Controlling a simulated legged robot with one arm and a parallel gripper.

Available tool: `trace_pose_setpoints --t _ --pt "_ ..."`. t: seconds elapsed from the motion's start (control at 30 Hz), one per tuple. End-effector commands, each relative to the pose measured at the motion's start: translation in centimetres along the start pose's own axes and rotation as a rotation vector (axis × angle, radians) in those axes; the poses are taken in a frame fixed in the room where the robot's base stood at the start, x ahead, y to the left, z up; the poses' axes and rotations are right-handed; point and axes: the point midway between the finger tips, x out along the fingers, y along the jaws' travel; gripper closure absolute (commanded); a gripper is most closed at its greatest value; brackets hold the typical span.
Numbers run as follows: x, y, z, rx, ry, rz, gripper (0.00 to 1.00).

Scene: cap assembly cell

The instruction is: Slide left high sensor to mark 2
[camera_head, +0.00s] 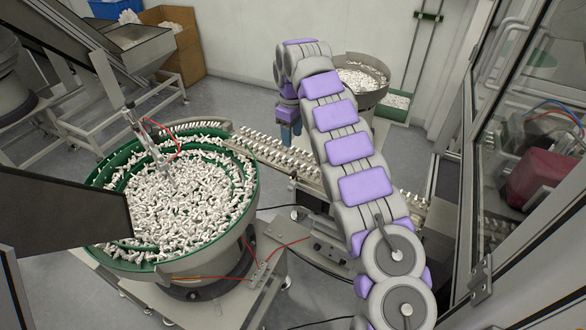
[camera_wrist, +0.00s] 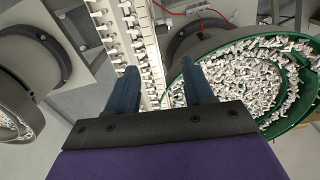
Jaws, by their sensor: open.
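A slim metal rod assembly with a red cable (camera_head: 148,140) reaches down over the parts in the left feeder bowl. It may be the left high sensor, but I cannot make out a label. No mark 2 is legible in either view. My gripper (camera_head: 290,130) hangs above the linear track, to the right of that rod and well apart from it. In the wrist view my gripper (camera_wrist: 160,88) has two blue fingers spread apart with nothing between them. The rod cannot be made out there.
The left feeder bowl (camera_head: 250,203) has a green rim and is full of white parts. A linear track (camera_head: 280,154) carrying white parts runs rightward from it, below my arm. A second bowl (camera_head: 370,98) stands behind. A glass-panelled frame (camera_head: 455,150) closes off the right side.

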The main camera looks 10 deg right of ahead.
Motion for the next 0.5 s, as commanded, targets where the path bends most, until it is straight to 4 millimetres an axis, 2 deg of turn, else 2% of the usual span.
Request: trace_pose_setpoints --t 0.03,0.27,0.5 --pt "1.2 0.1 0.2 0.003 -0.003 -0.001 0.48" --pt "4.2 0.1 0.3 0.002 -0.004 -0.006 0.48" --pt "8.9 0.1 0.3 0.001 -0.001 -0.006 0.48"
